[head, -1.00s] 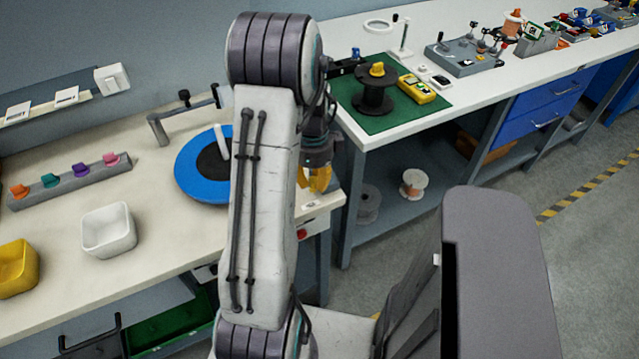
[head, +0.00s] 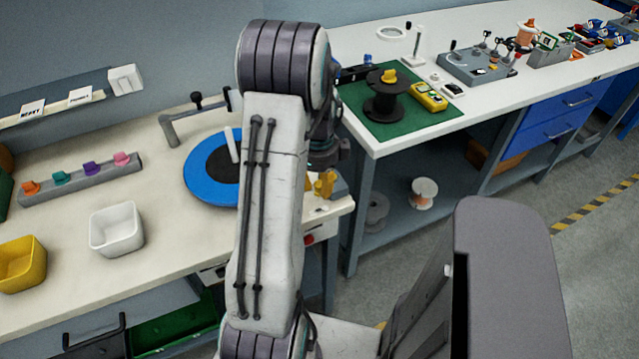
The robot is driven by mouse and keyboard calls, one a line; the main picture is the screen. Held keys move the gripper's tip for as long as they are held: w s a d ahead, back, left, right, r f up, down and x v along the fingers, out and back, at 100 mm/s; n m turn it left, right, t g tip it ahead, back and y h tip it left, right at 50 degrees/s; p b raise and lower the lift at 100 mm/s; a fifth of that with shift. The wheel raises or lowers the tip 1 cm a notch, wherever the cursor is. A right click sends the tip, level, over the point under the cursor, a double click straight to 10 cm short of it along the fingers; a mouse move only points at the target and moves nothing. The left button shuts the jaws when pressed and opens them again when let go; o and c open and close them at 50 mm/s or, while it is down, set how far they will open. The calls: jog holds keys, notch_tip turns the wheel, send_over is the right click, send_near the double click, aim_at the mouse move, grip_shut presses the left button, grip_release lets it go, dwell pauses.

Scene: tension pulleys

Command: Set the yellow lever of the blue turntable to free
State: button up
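The blue turntable (head: 209,191), a blue disc with a dark centre and a pale rod, lies on the left bench; my arm covers its right side. A yellow piece (head: 325,184), which looks like the yellow lever, shows by a small grey block at the bench's right end. Its setting cannot be read. My gripper (head: 323,163) is the dark end behind my raised arm, just above or at the yellow piece. Its fingers are mostly hidden, so whether it touches the piece or is open cannot be told.
A white bin (head: 117,230) and a yellow bin (head: 20,264) stand at the left. A rail with several coloured knobs (head: 80,178) lies behind them. A grey bracket (head: 190,118) stands behind the turntable. A black spool (head: 386,97) stands on the green mat (head: 440,118) at right.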

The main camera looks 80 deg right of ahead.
jog(key=o, duration=0.4)
jog(key=shift+d+r, duration=0.1)
notch_tip(320, 180, up, 12)
dwell(0.6)
dwell(0.8)
